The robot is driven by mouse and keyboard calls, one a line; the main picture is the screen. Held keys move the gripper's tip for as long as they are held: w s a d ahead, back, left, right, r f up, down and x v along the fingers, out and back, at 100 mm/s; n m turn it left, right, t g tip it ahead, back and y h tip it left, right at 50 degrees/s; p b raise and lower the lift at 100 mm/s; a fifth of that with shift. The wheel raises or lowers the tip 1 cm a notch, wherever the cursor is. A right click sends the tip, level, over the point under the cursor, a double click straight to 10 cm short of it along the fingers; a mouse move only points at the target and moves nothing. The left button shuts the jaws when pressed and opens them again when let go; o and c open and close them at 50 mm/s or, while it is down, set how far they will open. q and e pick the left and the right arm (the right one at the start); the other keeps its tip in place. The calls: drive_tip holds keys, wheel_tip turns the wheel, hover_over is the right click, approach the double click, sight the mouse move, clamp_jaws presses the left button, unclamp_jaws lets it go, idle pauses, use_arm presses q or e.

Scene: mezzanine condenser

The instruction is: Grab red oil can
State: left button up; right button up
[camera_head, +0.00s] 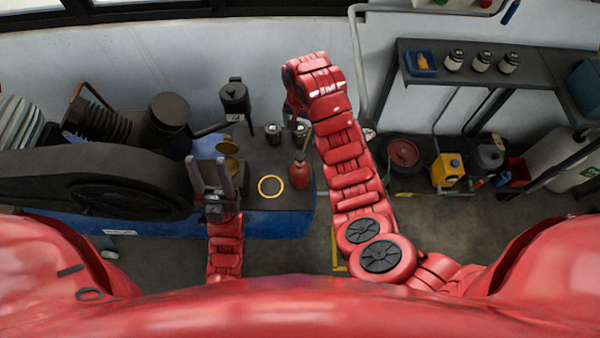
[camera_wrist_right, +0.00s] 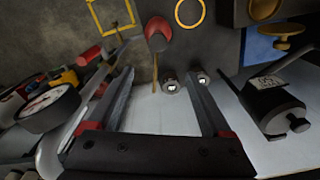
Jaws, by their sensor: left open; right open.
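The red oil can (camera_head: 300,176) stands on the dark top of the blue-sided bench, near its right end, with a thin spout pointing up. In the right wrist view the red oil can (camera_wrist_right: 158,42) shows at the top centre, beyond and between the open fingertips. My right gripper (camera_wrist_right: 158,62) is open and empty, apart from the can. In the head view my right gripper (camera_head: 294,108) is partly hidden by its own wrist, above the back of the bench. My left gripper (camera_head: 209,168) is open and empty, fingers up, left of the can.
A yellow ring (camera_head: 270,186) lies on the bench left of the can. Two small jars (camera_head: 273,132) and a black canister (camera_head: 235,100) stand behind it. A dark compressor (camera_head: 120,190) fills the left. A wall shelf (camera_head: 440,75) is at the right.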

sight(300, 155)
drive_tip(key=f+b, duration=0.2)
drive_tip(key=f, duration=0.1)
drive_tip(key=f+b, duration=0.6)
drive_tip(key=shift+s+f, duration=0.15)
drive_tip(key=shift+s, duration=0.2)
drive_tip(key=shift+f, duration=0.55)
drive_tip(key=shift+s+f+g+p, duration=0.1)
drive_tip(key=shift+g+p, duration=0.2)
drive_tip(key=shift+p, duration=0.3)
drive_tip(key=shift+f, duration=0.55)
drive_tip(key=shift+f+p, duration=0.45)
drive_tip(key=shift+p, duration=0.25)
wheel_tip(300, 155, down, 3)
drive_tip(key=shift+r+p, duration=0.1)
drive_tip(key=shift+p, duration=0.55)
drive_tip(key=shift+f, duration=0.8)
